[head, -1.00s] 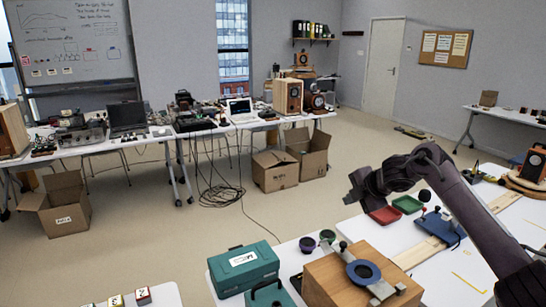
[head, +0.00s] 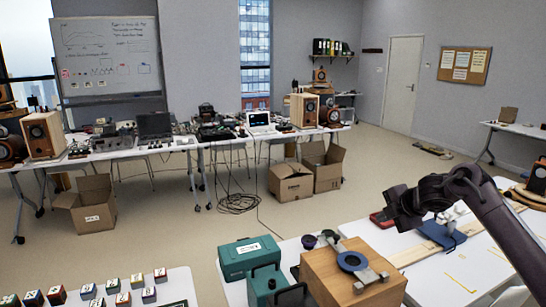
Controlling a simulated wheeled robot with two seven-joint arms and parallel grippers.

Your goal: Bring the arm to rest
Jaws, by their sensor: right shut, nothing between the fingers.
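My right arm comes in from the right edge of the head view, and its dark gripper (head: 396,208) hangs above the white work table (head: 460,265) on the right. The gripper is shut and empty. A red tray (head: 381,219) shows partly behind the gripper. My left gripper is out of view.
A teal case (head: 249,257) and a second teal box (head: 268,286) stand left of the wooden box. Lettered blocks (head: 123,299) sit on a white table at lower left. Cardboard boxes (head: 291,182) and loose cables (head: 238,200) lie on the floor. Open floor separates the tables.

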